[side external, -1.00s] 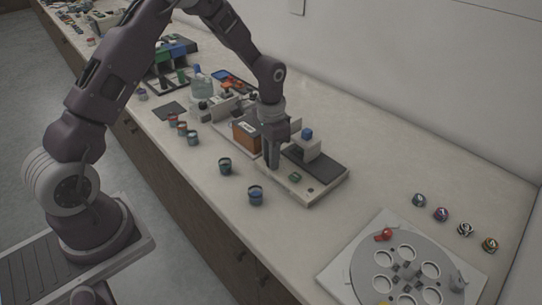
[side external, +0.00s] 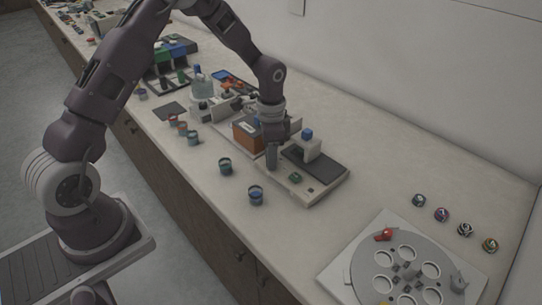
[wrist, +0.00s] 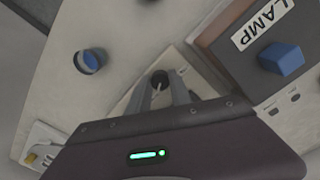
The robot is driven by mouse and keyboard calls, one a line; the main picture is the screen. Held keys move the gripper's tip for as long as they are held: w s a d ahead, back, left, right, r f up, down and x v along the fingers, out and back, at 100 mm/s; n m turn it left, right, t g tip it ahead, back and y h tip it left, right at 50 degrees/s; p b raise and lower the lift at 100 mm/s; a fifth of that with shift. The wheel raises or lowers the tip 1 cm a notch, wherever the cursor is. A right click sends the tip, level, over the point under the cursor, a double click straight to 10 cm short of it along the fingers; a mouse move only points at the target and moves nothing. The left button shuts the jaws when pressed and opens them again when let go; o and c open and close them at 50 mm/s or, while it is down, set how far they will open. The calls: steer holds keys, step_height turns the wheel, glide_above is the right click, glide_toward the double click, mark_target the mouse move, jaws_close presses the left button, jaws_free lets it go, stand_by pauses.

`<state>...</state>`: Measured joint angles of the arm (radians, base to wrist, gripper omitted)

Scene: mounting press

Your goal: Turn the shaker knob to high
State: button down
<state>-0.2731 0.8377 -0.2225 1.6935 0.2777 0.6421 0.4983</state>
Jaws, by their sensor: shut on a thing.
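The shaker (side external: 317,193) is a low cream unit with a dark top plate, in the middle of the bench in the side view. Its knob (wrist: 160,76) is small, dark and round with a pale pointer line, and shows in the wrist view between my fingertips. My gripper (wrist: 164,92) points down over the shaker's left end and is shut on the knob. It also shows in the side view (side external: 272,163), where its fingers hide the knob. I cannot read any setting marks around the knob.
An orange-brown box (side external: 247,137) stands close left of my gripper; the wrist view shows its LAMP label (wrist: 262,24) and a blue block (wrist: 282,58). Blue-topped (side external: 256,195) and green-topped (side external: 225,166) jars stand in front. A round-holed plate (side external: 360,278) lies at right.

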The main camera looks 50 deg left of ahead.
steer(key=c, duration=1.2)
jaws_free()
steer(key=shift+o, duration=0.2)
steer(key=shift+r, duration=0.1)
step_height(320, 180, up, 7)
